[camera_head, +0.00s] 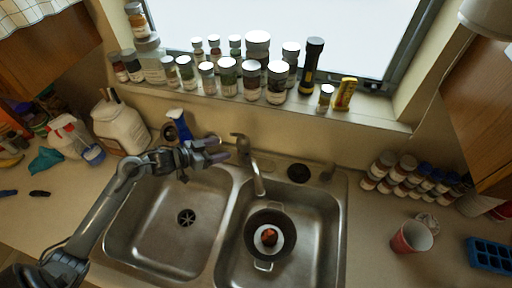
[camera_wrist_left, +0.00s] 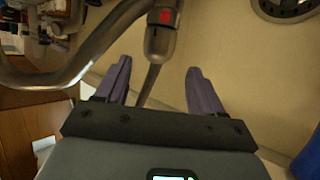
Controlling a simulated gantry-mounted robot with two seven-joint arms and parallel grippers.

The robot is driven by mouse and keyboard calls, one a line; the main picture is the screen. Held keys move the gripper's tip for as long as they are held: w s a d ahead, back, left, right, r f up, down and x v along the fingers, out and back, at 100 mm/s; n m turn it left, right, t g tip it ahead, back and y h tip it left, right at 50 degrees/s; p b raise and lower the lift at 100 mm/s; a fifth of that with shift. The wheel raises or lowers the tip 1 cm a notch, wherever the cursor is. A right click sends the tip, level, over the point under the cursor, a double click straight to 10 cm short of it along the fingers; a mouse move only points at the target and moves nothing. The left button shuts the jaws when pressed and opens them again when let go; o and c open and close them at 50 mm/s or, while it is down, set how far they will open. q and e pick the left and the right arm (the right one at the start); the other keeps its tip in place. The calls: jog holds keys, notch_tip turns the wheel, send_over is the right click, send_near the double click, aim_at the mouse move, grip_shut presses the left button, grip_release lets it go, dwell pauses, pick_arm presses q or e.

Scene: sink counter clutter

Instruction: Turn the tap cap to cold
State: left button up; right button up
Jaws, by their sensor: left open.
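The tap (camera_head: 257,172) stands behind the double sink, with its cap (camera_head: 241,144) at the top of the body. In the left wrist view the metal cap (camera_wrist_left: 161,38) carries a red mark, and a thin lever (camera_wrist_left: 148,84) runs down from it. The curved spout (camera_wrist_left: 75,72) passes to the left. My left gripper (camera_head: 221,150) is open, just left of the cap. In the wrist view its two purple fingers (camera_wrist_left: 158,68) are apart, with the lever between them in the picture; I cannot tell whether they touch it. My right gripper is not in view.
A pan (camera_head: 252,239) with a red item sits in the right basin. A blue spray bottle (camera_head: 179,126) stands behind my left gripper. Jars (camera_head: 228,77) line the sill. A cup (camera_head: 410,237) and bottles (camera_head: 408,180) stand at right. The left basin (camera_head: 160,225) is empty.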

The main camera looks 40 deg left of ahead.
aim_at(239, 145)
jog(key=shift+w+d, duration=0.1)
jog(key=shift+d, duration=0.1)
pick_arm(q)
jog(key=x, duration=0.9)
jog(key=shift+w+d+p, duration=0.15)
jog(key=shift+w+p, duration=0.2)
jog(key=shift+w, duration=0.1)
jog(key=shift+w+d+f, duration=0.2)
jog(key=shift+w+f, duration=0.05)
jog(key=shift+w, duration=0.2)
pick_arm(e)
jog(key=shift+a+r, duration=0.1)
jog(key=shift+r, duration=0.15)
pick_arm(q)
jog(key=c, duration=0.7)
jog(key=shift+r+n+y+p, duration=0.15)
jog(key=shift+n+y+p, duration=0.35)
jog(key=shift+y+p, duration=0.25)
jog(key=shift+n+t+y+p, duration=0.4)
jog(key=shift+n+y, duration=0.2)
jog(key=shift+y, duration=0.05)
jog(key=shift+n+y, duration=0.3)
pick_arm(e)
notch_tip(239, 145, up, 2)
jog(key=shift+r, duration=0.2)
